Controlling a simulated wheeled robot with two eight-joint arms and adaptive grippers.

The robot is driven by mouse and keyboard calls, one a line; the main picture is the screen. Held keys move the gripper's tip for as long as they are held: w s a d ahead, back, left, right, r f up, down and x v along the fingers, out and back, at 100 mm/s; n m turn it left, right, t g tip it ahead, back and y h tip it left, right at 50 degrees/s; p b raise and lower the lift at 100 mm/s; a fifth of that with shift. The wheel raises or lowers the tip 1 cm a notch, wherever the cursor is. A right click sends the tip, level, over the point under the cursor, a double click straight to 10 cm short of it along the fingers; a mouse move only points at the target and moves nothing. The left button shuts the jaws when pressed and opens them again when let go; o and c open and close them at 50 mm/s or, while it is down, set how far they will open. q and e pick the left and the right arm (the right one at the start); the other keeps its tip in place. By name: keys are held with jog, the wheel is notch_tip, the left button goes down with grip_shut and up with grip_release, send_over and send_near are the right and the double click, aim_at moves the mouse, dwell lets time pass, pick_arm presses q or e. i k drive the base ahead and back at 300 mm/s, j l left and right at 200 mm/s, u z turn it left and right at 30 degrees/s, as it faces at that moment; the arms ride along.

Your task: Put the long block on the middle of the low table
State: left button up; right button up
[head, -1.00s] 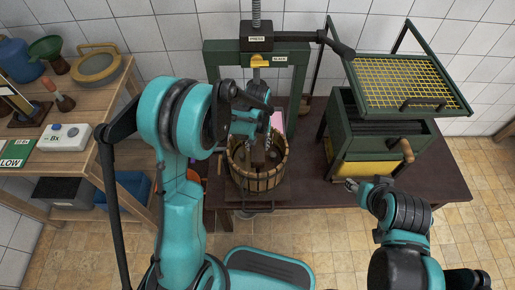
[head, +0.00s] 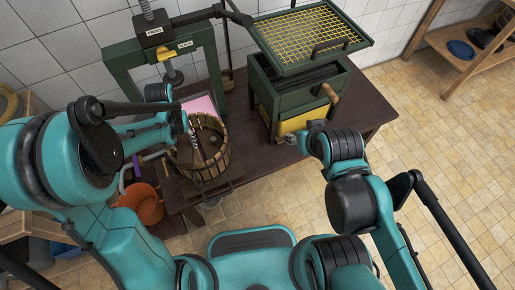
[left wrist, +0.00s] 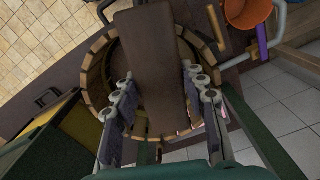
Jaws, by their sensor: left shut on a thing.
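A long dark brown block (left wrist: 155,50) is between the fingers of my left gripper (left wrist: 158,84) in the left wrist view, over the slatted wooden basket (left wrist: 97,44). In the head view my left gripper (head: 188,130) is at the upper left of the basket (head: 222,160), and the block is hard to make out behind the arm. The basket stands on a dark wooden table (head: 375,103), below the green press. My right gripper (head: 290,139) is by the table's front edge, below the green box; its fingers are too small to judge.
The green press frame (head: 121,73) rises behind the basket. A green box (head: 310,90) with a yellow mesh tray (head: 310,38) stands to its right. An orange bucket (head: 146,203) is left of the table. A wooden rack (head: 440,42) is at the far right, with clear tiled floor before it.

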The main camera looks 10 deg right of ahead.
aim_at(258, 148)
jog(key=l, duration=0.65)
jog(key=k+l, duration=0.15)
jog(key=l, duration=0.55)
